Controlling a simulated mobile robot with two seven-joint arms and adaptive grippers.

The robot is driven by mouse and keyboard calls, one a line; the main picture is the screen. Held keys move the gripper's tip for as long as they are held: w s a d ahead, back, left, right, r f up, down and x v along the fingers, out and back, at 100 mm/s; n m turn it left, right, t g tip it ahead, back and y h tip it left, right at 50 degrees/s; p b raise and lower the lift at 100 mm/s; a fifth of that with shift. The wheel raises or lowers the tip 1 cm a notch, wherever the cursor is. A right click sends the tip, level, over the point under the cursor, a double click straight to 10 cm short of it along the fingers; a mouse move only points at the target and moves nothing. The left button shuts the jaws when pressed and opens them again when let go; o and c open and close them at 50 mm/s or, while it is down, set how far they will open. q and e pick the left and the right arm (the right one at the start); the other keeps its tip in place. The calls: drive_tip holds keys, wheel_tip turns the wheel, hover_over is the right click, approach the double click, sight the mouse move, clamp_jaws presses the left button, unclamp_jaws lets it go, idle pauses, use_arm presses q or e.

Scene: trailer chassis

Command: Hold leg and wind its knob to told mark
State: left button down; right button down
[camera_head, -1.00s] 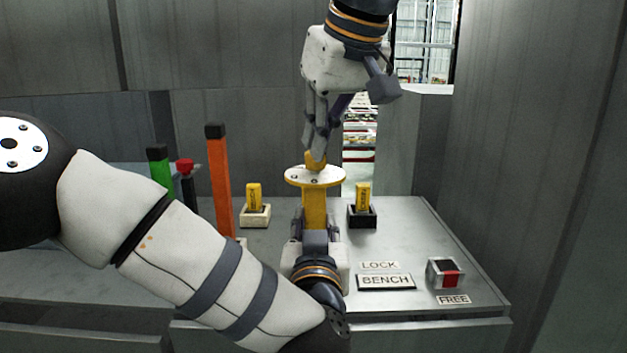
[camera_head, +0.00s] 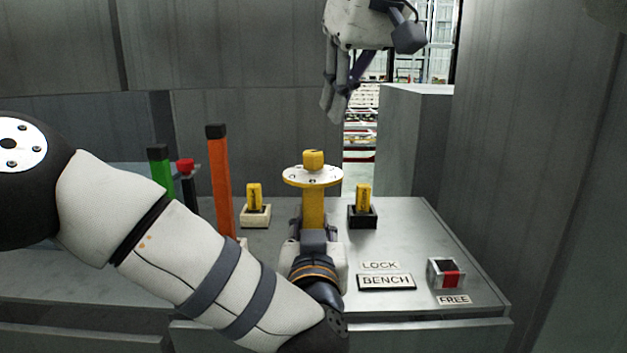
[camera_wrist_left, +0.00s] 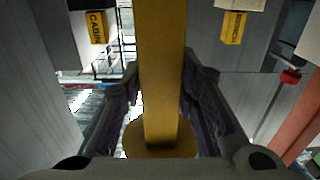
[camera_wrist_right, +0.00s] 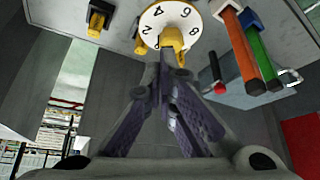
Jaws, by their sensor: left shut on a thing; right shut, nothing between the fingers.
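The yellow leg (camera_head: 314,208) stands upright over the bench, with a white round dial (camera_head: 298,176) and a yellow knob (camera_head: 313,159) at its top. My left gripper (camera_head: 313,232) is shut on the leg below the dial; the left wrist view shows its fingers on both sides of the leg (camera_wrist_left: 161,60). My right gripper (camera_head: 334,112) is shut and empty, above and apart from the knob. In the right wrist view the dial (camera_wrist_right: 158,18) shows the numerals 2, 4, 6 and 8, some tilted. The knob (camera_wrist_right: 172,38) partly covers the dial; its exact setting is unclear.
Yellow tags stand in a pale holder (camera_head: 255,217) and a black holder (camera_head: 362,217). Orange (camera_head: 219,180) and green (camera_head: 160,172) posts and a red-topped post (camera_head: 187,180) stand left.

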sight(317, 167)
wheel_tip(317, 167, down, 6)
drive_tip(key=shift+f, duration=0.25)
drive_tip(key=shift+w+a, duration=0.25)
drive_tip(key=shift+a, duration=0.2)
idle(0.8)
drive_tip(key=shift+s+a, duration=0.1)
drive_tip(key=shift+s+a+f, duration=0.1)
drive_tip(key=shift+s+a, duration=0.2)
drive_tip(key=shift+a, duration=0.1)
drive_tip(key=shift+s+a, duration=0.15)
drive_tip(key=shift+a, duration=0.25)
drive_tip(key=shift+a+f, duration=0.15)
drive_tip(key=shift+s, duration=0.1)
